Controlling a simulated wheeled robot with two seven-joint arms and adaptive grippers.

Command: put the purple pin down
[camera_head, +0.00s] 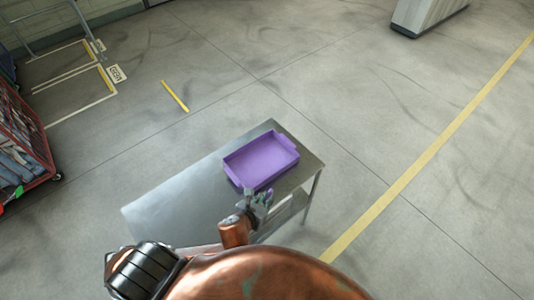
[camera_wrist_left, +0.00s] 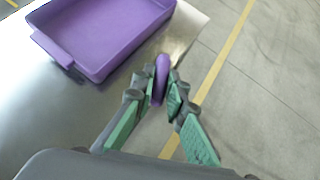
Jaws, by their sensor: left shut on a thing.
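The purple pin (camera_wrist_left: 161,78) is held between the green-padded fingers of my left gripper (camera_wrist_left: 163,88) in the left wrist view. In the head view my left gripper (camera_head: 258,197) is just in front of the purple tray, above the near right part of the metal table, and the pin (camera_head: 269,193) shows as a small purple bit at its fingertips. The gap between pin and table cannot be told. My right gripper is not in either view.
An empty purple tray (camera_head: 238,181) with two end handles sits on the metal table (camera_head: 165,207). It also shows in the left wrist view (camera_wrist_left: 98,70). The table top left of the tray is bare. A red cart (camera_head: 22,140) stands at the far left.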

